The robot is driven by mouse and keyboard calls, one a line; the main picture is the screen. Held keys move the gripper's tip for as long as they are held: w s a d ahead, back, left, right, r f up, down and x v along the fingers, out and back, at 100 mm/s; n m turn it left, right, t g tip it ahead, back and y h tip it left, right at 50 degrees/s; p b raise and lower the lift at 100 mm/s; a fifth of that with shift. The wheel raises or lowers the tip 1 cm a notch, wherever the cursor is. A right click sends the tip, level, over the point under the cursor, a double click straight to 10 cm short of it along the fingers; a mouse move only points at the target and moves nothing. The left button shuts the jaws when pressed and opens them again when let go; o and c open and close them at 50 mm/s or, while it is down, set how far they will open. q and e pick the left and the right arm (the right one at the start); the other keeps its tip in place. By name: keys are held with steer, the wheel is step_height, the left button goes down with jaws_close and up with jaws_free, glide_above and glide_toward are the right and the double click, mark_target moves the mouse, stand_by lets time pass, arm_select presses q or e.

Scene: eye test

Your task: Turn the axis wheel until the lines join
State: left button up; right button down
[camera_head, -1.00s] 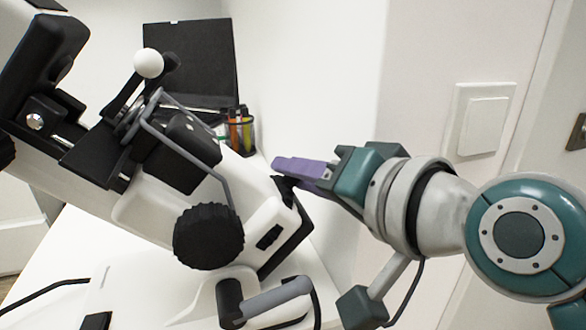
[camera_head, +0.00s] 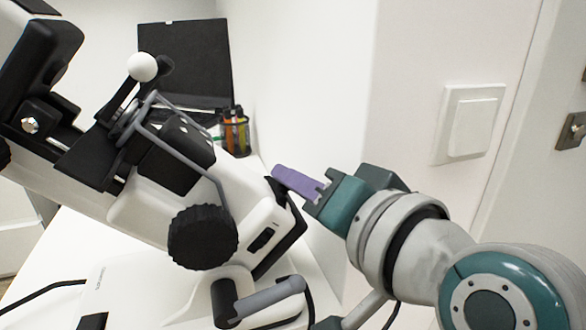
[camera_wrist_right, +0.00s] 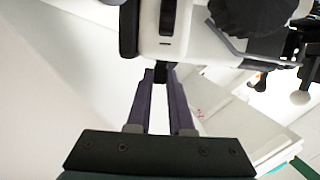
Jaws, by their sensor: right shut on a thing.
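A white and black lens-measuring instrument (camera_head: 150,215) stands tilted on a white table, its lower end towards my right arm. My right gripper (camera_head: 280,174) has purple fingers and reaches this end from the right. In the right wrist view its fingers (camera_wrist_right: 161,74) are shut on a small black part at the instrument's end, which I take for the axis wheel (camera_wrist_right: 161,68). The fingers hide most of it. A large ribbed black knob (camera_head: 203,238) on the instrument's side is apart from the fingers. The measuring lines are not in view. My left gripper is not in view.
A grey lever (camera_head: 268,298) sticks out low on the instrument, below my right gripper. A pen cup (camera_head: 235,136) and a black panel (camera_head: 186,62) stand behind. A white wall with a light switch (camera_head: 472,124) is close on the right.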

steer(key=shift+s+f+m+t+h+b, duration=0.3)
steer(key=shift+s+f+m+t+h, duration=0.25)
steer(key=shift+t, duration=0.25)
steer(key=shift+s+r+m+t+h, duration=0.15)
steer(key=shift+r+m+t+h, duration=0.15)
steer(key=shift+t, duration=0.2)
steer(key=shift+f, duration=0.1)
steer(key=c, duration=1.1)
jaws_free()
steer(key=shift+s+d, duration=0.1)
steer(key=shift+s, duration=0.15)
steer(key=p+v, duration=0.1)
steer(key=v, duration=0.8)
steer(key=shift+s+p, duration=0.2)
steer(key=shift+p, duration=0.15)
